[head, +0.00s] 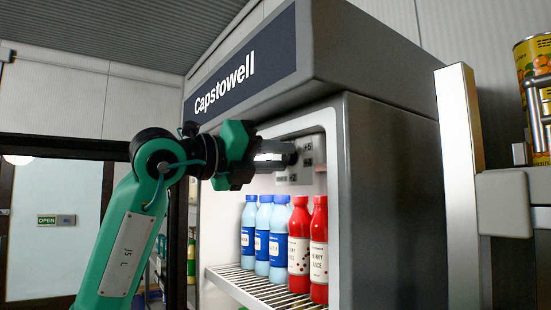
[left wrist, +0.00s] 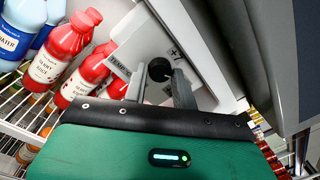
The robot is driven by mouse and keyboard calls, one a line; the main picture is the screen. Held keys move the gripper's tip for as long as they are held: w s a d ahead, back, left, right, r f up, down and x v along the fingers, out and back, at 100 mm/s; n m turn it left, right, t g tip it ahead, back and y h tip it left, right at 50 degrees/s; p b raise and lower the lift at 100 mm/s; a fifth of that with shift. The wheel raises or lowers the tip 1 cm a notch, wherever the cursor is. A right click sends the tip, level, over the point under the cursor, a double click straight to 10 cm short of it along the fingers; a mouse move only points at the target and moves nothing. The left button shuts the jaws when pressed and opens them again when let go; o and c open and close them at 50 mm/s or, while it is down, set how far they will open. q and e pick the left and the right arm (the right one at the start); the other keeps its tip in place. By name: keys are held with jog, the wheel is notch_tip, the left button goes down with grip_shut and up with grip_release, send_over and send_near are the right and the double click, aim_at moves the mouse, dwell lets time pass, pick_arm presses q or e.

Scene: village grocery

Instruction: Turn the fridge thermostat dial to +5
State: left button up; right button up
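The thermostat panel (head: 306,172) is a pale plate on the fridge's inner right wall, near the top. Its labels seem to include +5 near the top and +2 below. The dial (left wrist: 158,68) is a small dark knob on this panel, beside a TEMP label (left wrist: 120,67). My left gripper (head: 275,156) reaches in from the left. In the left wrist view its two fingers (left wrist: 159,85) stand close on either side of the dial and appear to hold it. The dial's pointer cannot be made out. My right gripper is not in view.
Blue-labelled bottles (head: 263,235) and red bottles (head: 319,250) stand on the wire shelf (head: 255,288) below my gripper. The fridge's grey side wall (head: 390,200) is to the right. A yellow can (head: 535,55) shows at the far right edge.

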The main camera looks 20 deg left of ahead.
pick_arm(q)
jog(key=o, duration=0.4)
jog(key=shift+c, duration=0.2)
jog(key=shift+a, duration=0.1)
jog(key=shift+s+a+f+b, duration=0.15)
jog(key=shift+s+a+b, duration=0.05)
jog(key=shift+s+b, duration=0.15)
jog(key=b+v, duration=0.4)
jog(key=v, duration=0.9)
jog(key=shift+b, duration=0.35)
jog(key=shift+w, duration=0.1)
